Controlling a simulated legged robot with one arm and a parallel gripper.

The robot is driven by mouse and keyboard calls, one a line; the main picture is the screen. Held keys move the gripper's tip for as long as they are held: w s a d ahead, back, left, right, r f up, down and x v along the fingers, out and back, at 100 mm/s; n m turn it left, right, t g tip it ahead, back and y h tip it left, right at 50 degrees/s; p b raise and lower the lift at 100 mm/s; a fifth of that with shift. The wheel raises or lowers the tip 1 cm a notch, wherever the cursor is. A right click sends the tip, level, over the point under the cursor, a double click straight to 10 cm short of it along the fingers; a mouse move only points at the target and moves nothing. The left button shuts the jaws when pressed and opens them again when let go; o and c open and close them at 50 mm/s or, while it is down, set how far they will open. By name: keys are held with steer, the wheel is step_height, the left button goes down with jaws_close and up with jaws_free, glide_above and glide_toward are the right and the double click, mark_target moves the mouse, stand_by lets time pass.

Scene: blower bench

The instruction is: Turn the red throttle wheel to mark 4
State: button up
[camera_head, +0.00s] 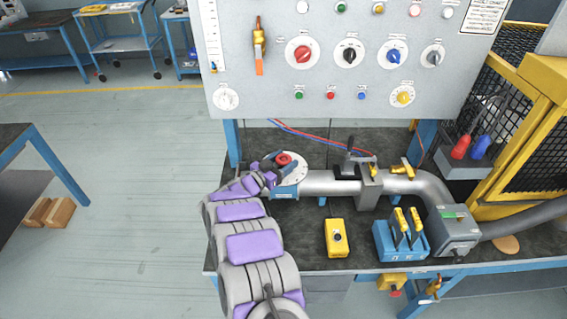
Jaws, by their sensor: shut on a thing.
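The red throttle wheel (284,159) sits in the middle of a round white dial (300,164) at the left end of the grey pipe on the bench. My purple and grey arm reaches up from the bottom of the view. My gripper (272,170) is at the left side of the wheel and is shut on it. The fingers and dark parts around the wheel hide its left edge. The marks on the dial are too small to read, so I cannot tell which one the wheel points to.
The grey pipe (328,184) runs right past a clamp and yellow valve handle (402,169). A yellow box (337,238) and a blue block with yellow levers (388,244) stand in front. The control panel (270,85) rises behind. Open floor lies left.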

mark_target(282, 158)
steer(key=shift+a+r, duration=0.15)
steer(key=o, duration=1)
steer(key=shift+w+a, duration=0.1)
steer(key=shift+c, duration=0.2)
steer(key=shift+r, duration=0.1)
step_height(282, 158, up, 3)
steer(key=shift+r+p, duration=0.15)
steer(key=shift+p, duration=0.6)
steer(key=s+d+p, duration=0.1)
steer(key=s+d, duration=0.1)
steer(key=s, duration=0.5)
steer(key=s+d+r+p, duration=0.1)
steer(key=s+d, duration=0.1)
steer(key=s, duration=0.6)
steer(key=shift+s+d, duration=0.15)
steer(key=shift+d, duration=0.1)
